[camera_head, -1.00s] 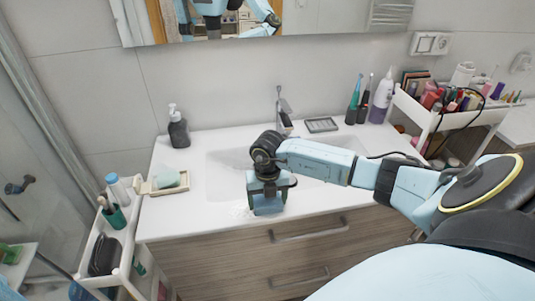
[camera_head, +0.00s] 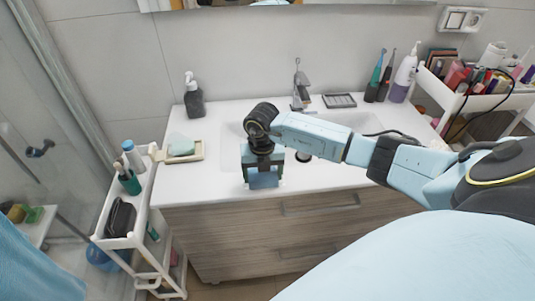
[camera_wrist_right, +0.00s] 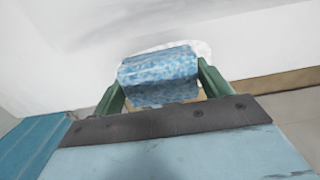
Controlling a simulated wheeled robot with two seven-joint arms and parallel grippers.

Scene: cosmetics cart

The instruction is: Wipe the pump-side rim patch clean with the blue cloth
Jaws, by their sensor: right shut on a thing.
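My right gripper (camera_head: 263,182) is at the front rim of the white sink counter (camera_head: 185,182), pointing down. It is shut on the blue cloth, a folded speckled pad (camera_wrist_right: 160,72) held between its green fingers in the right wrist view. A whitish foamy patch (camera_wrist_right: 203,48) shows just beyond the cloth's upper edge, partly hidden by it. In the head view the gripper hides the patch. The wrist view does not clearly show how firmly the cloth touches the surface. The dark pump bottle (camera_head: 194,98) stands upright at the back left of the counter. My left gripper is not in view.
A soap dish (camera_head: 184,152) sits on the counter's left edge. A white cart (camera_head: 144,200) with bottles stands left of the counter. The faucet (camera_head: 299,88) is behind the basin, and a cosmetics cart (camera_head: 432,92) is at the right. The counter's front left is clear.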

